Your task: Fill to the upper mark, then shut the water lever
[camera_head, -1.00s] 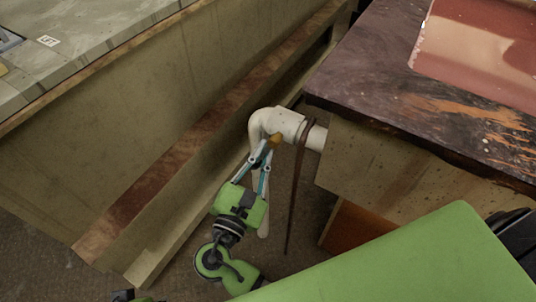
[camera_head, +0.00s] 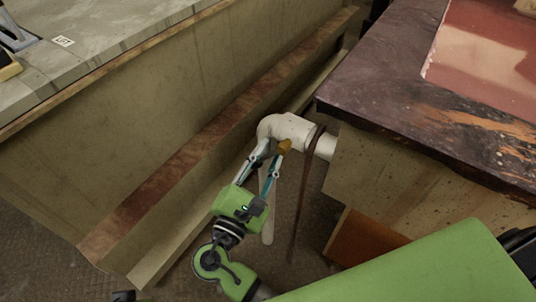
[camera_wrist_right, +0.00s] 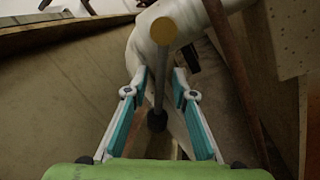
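A white elbow pipe (camera_head: 290,128) comes out from the right-hand bench and bends downward; its lower end (camera_head: 267,228) shows below my gripper. A small ochre knob (camera_head: 285,146) sits at the bend and also shows in the right wrist view (camera_wrist_right: 163,30). In that view a thin grey lever-like rod (camera_wrist_right: 159,85) with a dark end runs from the knob between my fingers. My right gripper (camera_head: 272,152) is open at the pipe, with fingers (camera_wrist_right: 160,75) on either side of the rod; contact is unclear. No fill mark or water is visible. My left gripper is out of view.
A dark strap (camera_head: 303,190) hangs over the pipe beside my right gripper. The dark-topped bench (camera_head: 400,75) stands at right, with a reddish tray (camera_head: 490,60) on it. A grey-topped counter (camera_head: 100,35) with a wooden side and ledge (camera_head: 190,155) stands at left.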

